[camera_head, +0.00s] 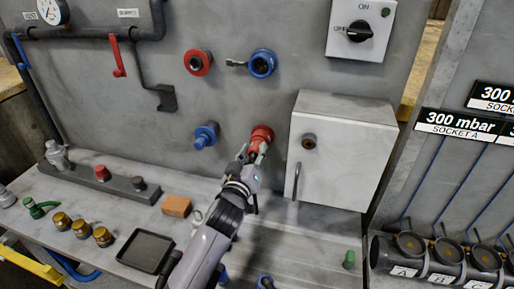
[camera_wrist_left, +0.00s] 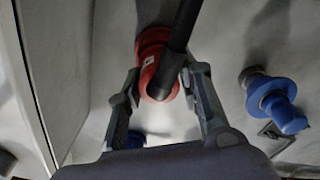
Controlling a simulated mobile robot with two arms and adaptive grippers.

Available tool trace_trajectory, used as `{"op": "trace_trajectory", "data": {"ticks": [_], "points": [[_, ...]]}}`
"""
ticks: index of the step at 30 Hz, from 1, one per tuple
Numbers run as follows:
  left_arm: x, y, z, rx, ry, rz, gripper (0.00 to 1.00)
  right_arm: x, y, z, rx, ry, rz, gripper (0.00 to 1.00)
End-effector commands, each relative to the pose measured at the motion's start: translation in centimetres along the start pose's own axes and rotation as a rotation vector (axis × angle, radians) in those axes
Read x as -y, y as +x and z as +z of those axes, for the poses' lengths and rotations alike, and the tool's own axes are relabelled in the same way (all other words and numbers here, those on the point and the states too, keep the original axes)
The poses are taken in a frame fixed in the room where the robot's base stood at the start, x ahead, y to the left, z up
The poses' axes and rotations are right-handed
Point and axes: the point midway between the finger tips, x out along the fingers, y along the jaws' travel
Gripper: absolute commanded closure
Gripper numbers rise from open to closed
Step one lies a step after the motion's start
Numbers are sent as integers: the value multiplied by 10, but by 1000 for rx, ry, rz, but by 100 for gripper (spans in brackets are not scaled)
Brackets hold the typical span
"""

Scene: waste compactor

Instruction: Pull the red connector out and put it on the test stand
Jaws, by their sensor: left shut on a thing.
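The red connector (camera_head: 261,134) is at the grey wall panel, left of the white box. I cannot tell whether it is fully seated or slightly off the panel. My left gripper (camera_head: 253,154) is shut on it, with one finger on each side. In the left wrist view the red connector (camera_wrist_left: 150,52) sits between the fingertips of my left gripper (camera_wrist_left: 161,78), and a black bar-like part crosses in front of it. A dark grey rail (camera_head: 123,191) on the bench carries several fittings, one red; I cannot tell whether it is the test stand. My right gripper is not in view.
A blue connector (camera_head: 205,135) sticks out of the panel to the left. The white box (camera_head: 340,150) with a handle stands close on the right. A brick-coloured block (camera_head: 176,205), a black tray (camera_head: 146,250) and brass fittings (camera_head: 82,229) lie on the bench.

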Motion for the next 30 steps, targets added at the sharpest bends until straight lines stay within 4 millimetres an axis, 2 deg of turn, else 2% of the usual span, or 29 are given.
{"op": "trace_trajectory", "data": {"ticks": [3,12,14,30], "points": [[-1,0,-1,-1,-3,2,96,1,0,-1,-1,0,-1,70],[-2,-2,-1,-1,-5,2,97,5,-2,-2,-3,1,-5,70],[-2,-3,-1,-1,-5,2,100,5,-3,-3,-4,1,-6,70],[-1,-8,-1,-1,-2,2,100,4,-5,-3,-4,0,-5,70]]}}
